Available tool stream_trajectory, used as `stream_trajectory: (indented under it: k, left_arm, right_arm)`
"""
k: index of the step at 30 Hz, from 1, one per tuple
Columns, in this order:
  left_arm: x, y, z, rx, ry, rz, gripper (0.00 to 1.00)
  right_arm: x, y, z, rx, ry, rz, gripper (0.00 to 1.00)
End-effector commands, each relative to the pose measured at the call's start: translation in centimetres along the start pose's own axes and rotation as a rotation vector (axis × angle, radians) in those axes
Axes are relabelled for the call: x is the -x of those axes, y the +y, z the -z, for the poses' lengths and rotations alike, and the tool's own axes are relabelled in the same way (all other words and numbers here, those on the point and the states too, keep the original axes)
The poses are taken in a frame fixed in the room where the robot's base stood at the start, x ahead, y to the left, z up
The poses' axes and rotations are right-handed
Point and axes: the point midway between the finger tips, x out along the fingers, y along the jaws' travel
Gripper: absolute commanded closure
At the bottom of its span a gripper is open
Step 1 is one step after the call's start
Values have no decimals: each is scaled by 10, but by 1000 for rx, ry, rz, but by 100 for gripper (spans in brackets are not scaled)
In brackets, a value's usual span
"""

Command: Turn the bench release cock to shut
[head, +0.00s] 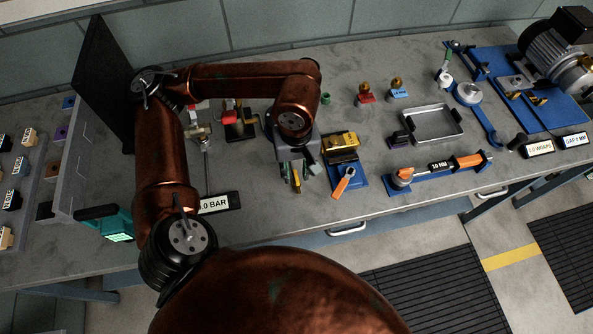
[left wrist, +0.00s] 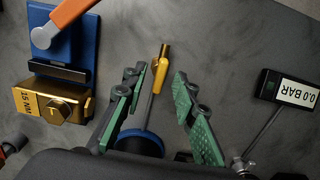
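A small brass cock with a yellow lever (left wrist: 157,72) stands out from the bench in the left wrist view; I take it as the release cock. In the head view its yellow part (head: 297,183) shows just below my left gripper (head: 300,174). The left gripper (left wrist: 157,105) is open, its green-padded fingers apart on either side of a thin rod below the lever. No contact with the lever shows. A pressure display (head: 217,203) reads 0.0 BAR; it also shows in the left wrist view (left wrist: 298,93). My right gripper is not seen.
A brass 15 NM block (left wrist: 55,103) on a blue plate with an orange handle (head: 343,182) stands close to the right of my gripper in the head view. A red-handled valve (head: 228,112) is behind left. A metal tray (head: 432,123) and a 50 MM tool (head: 440,168) lie right.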

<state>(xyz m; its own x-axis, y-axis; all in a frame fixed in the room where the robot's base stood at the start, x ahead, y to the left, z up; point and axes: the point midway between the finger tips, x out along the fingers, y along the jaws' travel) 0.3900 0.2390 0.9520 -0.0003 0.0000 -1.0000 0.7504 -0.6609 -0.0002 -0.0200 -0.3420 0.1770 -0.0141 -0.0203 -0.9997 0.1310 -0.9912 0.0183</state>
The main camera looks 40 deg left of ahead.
Motion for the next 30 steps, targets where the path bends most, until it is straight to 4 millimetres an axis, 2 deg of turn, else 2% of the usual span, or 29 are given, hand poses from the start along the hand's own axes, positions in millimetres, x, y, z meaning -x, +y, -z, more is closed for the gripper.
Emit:
stream_trajectory:
  k: [5, 12, 18, 24, 30]
  left_arm:
    - [19, 1, 0, 0, 2, -4, 74]
    - [70, 2, 0, -1, 1, -6, 74]
    - [103, 1, 0, 0, 0, -4, 74]
    - [118, 1, 0, 0, 0, -3, 74]
    - [120, 0, 0, 0, 0, -2, 74]
  right_arm:
    - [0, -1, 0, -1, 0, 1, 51]
    - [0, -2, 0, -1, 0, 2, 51]
    - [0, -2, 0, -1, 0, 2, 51]
    - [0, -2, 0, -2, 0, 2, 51]
    - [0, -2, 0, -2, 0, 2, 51]
